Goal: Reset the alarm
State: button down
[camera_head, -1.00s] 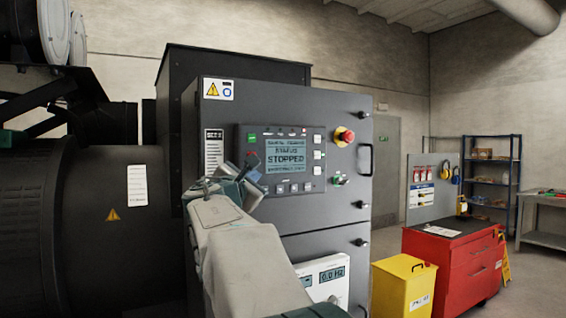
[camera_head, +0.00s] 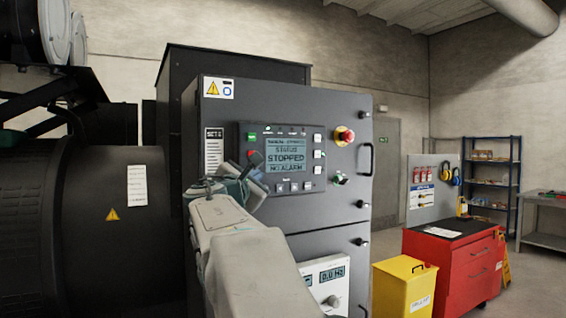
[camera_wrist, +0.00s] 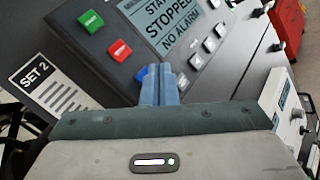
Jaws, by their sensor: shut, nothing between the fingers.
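The controller (camera_head: 245,130) on the grey cabinet has a lit screen (camera_head: 285,156) reading "STATUS", "STOPPED", "NO ALARM". The same screen shows in the wrist view (camera_wrist: 165,22). A green button (camera_wrist: 90,21) and a red button (camera_wrist: 120,50) sit left of the screen. A blue button (camera_wrist: 141,75) is mostly hidden behind my fingers. My gripper (camera_wrist: 160,70) is shut and empty, its blue fingertips over or right by the blue button; I cannot tell whether they touch it. In the head view my gripper (camera_head: 256,162) is at the controller's lower left.
A red emergency stop (camera_head: 345,135) and a small selector switch (camera_head: 340,179) sit right of the controller. A "SET 2" label (camera_wrist: 42,78) is at its left. A yellow bin (camera_head: 405,290) and a red tool cabinet (camera_head: 452,265) stand on the floor at right.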

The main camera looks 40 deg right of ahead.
jog(key=shift+s+a+b, duration=0.25)
jog(key=shift+s+b, duration=0.1)
jog(key=shift+s, duration=0.6)
jog(key=shift+s+a+b, duration=0.25)
jog(key=shift+s+b, duration=0.1)
jog(key=shift+s, duration=0.65)
jog(key=shift+s+a+b, duration=0.25)
jog(key=shift+s+b, duration=0.1)
jog(key=shift+s, duration=0.6)
